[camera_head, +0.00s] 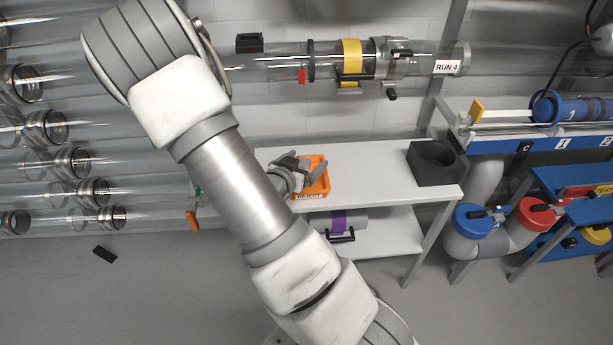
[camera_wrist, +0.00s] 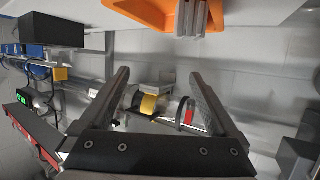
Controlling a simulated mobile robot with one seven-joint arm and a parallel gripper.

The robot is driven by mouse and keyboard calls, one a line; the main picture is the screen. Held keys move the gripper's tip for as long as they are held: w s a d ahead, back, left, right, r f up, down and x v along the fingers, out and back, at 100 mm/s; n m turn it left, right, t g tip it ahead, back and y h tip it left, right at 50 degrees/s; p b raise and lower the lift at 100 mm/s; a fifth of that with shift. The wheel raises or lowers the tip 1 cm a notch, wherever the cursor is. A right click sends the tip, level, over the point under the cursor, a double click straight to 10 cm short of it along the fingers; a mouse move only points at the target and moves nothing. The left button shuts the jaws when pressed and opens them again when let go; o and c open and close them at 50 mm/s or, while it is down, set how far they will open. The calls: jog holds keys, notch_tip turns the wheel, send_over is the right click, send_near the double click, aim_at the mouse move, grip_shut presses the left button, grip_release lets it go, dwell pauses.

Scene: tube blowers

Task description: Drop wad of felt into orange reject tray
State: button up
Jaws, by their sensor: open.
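The orange reject tray (camera_head: 322,186) sits on the white shelf, partly hidden by my gripper in the head view. In the wrist view the tray (camera_wrist: 143,9) shows at the top edge, cut off by the frame. A grey ridged piece (camera_wrist: 191,16) overlaps the tray there; I cannot tell whether it is the wad of felt or whether it lies inside. My gripper (camera_wrist: 158,74) is open, with two dark fingers spread apart and nothing visible between them. In the head view it is beside and partly over the tray. No other felt can be made out.
A dark block with a round hollow (camera_head: 436,163) stands on the shelf's right end. A purple-banded cylinder (camera_head: 348,222) is on the lower shelf. A clear tube (camera_head: 270,63) marked RUN 4 runs above. The white shelf top (camera_head: 375,165) between tray and block is clear.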

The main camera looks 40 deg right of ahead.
jog(key=p+v, duration=0.7)
jog(key=v, duration=0.5)
jog(key=shift+a, duration=0.15)
jog(key=shift+s+r, duration=0.1)
